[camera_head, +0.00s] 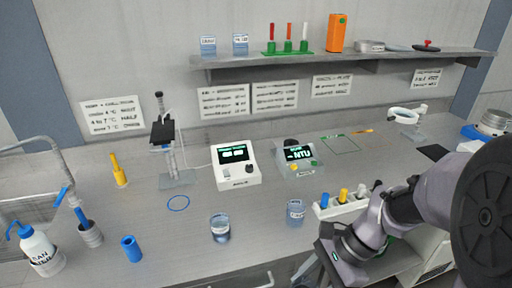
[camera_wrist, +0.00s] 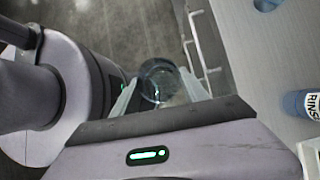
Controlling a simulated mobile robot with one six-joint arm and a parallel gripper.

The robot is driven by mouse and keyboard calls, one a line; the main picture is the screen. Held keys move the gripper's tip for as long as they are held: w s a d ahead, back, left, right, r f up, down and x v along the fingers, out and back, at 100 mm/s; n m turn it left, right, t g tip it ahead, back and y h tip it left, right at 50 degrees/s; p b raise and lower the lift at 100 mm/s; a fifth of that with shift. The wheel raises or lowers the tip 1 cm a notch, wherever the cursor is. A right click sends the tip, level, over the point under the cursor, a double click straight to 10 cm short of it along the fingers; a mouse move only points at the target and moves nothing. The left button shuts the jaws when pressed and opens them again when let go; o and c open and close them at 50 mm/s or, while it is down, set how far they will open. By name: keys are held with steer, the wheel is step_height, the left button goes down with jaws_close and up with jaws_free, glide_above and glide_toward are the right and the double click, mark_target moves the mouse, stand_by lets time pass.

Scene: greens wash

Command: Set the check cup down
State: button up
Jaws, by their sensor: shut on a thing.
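The check cup looks to be the clear cup (camera_wrist: 158,82) in the wrist view, between the two fingers of my gripper (camera_wrist: 160,95); no label on it is readable. My gripper is shut on it and holds it over the dark floor, in front of the bench's front edge. In the head view my gripper (camera_head: 322,262) is at the lower right, and the cup is hard to make out there. Two other clear cups stand upright on the bench: one (camera_head: 220,228) left of centre and one (camera_head: 296,212), labelled RINSE in the wrist view (camera_wrist: 311,103).
The grey bench (camera_head: 120,200) bears a blue ring outline (camera_head: 178,203), a green rectangle outline (camera_head: 340,144), a white meter (camera_head: 236,167), an NTU meter (camera_head: 298,155) and a white rack (camera_head: 340,207) near my arm. A drawer handle (camera_wrist: 192,55) runs along the bench front. Bare bench surrounds the blue ring.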

steer(key=w+d+f+n+g+h, duration=0.3)
steer(key=w+f+n+g+h, duration=0.2)
steer(key=w+n, duration=0.5)
step_height(320, 180, down, 3)
steer(key=n+h, duration=0.1)
steer(key=n, duration=0.4)
steer(key=shift+s+r+h, duration=0.1)
steer(key=shift+h, duration=0.2)
